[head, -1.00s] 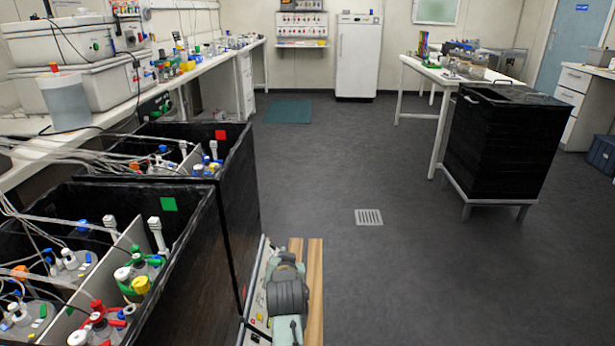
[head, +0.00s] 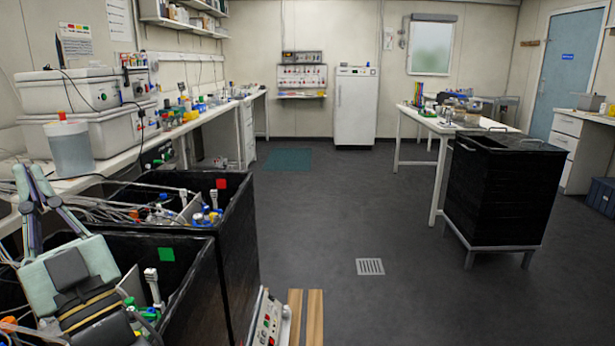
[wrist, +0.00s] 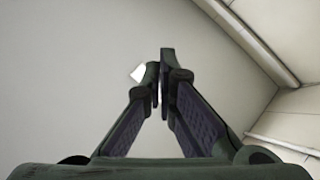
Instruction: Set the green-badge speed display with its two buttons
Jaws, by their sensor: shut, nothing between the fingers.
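A pale panel with several red and dark controls (head: 268,318) sits low along the tub's right side, at the bottom of the head view. No speed display can be read, and I cannot tell which controls are its two buttons. My gripper (head: 28,170) is at the far left of the head view, above the near tub and pointing up. In the wrist view my gripper (wrist: 159,68) is shut and empty, facing a pale blank surface.
A second black tub with a red badge (head: 221,183) stands behind the near one. Tubes and colored caps fill both. Wooden strips (head: 304,318) lie right of the panel. A tall black bin (head: 502,195) stands at the right. The dark floor (head: 330,220) between is mostly clear.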

